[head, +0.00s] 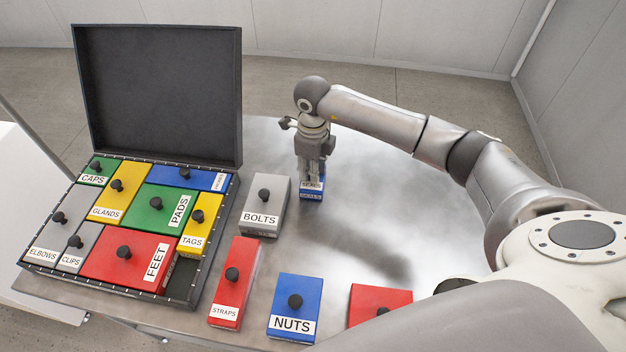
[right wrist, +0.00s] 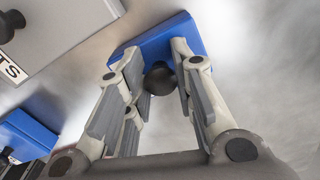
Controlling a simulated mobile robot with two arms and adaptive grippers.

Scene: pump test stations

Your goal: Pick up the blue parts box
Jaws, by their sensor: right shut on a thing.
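A small blue parts box (head: 311,195) with white labels, which seem to read SEALS, is at the back middle of the metal table. My right gripper (head: 313,172) points down over it and hides most of its top. In the right wrist view, the blue box (right wrist: 180,37) has a dark round knob (right wrist: 160,78) between my right fingers, which are shut on it. I cannot tell whether the box touches the table. Another blue box (head: 295,298), labelled NUTS, stands at the front of the table. My left gripper is not in view.
An open black case (head: 158,90) at the left holds several labelled boxes, with a gap beside the FEET box (head: 125,262). A grey BOLTS box (head: 265,197), a red STRAPS box (head: 236,280) and another red box (head: 372,300) stand on the table (head: 400,225). The table's right is clear.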

